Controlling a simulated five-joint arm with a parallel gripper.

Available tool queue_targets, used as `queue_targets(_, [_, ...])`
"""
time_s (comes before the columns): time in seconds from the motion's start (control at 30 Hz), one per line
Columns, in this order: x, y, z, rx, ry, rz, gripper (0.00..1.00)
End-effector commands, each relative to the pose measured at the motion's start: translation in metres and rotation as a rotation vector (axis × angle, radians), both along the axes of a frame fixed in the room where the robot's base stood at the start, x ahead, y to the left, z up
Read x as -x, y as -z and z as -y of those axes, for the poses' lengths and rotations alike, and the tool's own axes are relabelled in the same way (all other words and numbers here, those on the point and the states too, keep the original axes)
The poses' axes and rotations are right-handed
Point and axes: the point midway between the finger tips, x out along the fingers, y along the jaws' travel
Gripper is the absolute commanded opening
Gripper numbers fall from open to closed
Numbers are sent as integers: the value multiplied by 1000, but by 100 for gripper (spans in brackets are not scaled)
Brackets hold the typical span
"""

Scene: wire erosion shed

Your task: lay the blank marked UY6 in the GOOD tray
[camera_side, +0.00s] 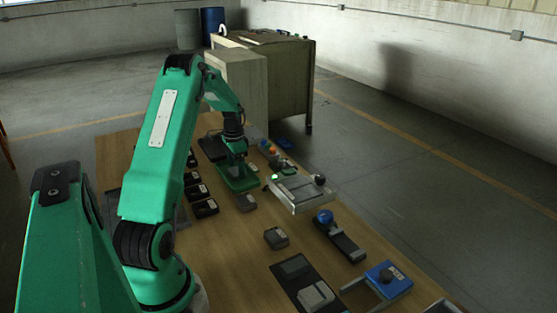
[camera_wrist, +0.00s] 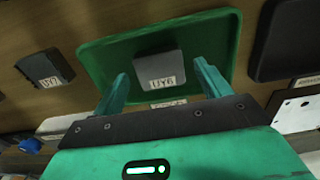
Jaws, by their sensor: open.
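The grey blank marked UY6 (camera_wrist: 158,68) lies on the floor of a green tray (camera_wrist: 105,52), label upward, in the wrist view. The tray's small label (camera_wrist: 168,104) at its near edge is partly covered and too small to read. My gripper (camera_wrist: 162,74) is open, with one finger on each side of the blank and gaps visible to both. In the side view my gripper (camera_side: 236,160) is low over the green tray (camera_side: 240,184), and the blank is hidden there.
Another grey blank (camera_wrist: 45,67) with a UY label lies left of the tray; a further one (camera_side: 276,238) sits nearer the side camera. A dark tray (camera_wrist: 285,40) is close on the right. Black boxes (camera_side: 203,208) and a pale fixture (camera_side: 300,192) flank the tray.

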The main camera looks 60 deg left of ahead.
Motion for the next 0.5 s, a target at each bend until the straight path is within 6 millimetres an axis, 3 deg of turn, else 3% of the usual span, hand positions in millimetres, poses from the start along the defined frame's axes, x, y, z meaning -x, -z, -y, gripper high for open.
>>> queue_targets(0.5, [0, -78, 0, -3, 0, 3, 76])
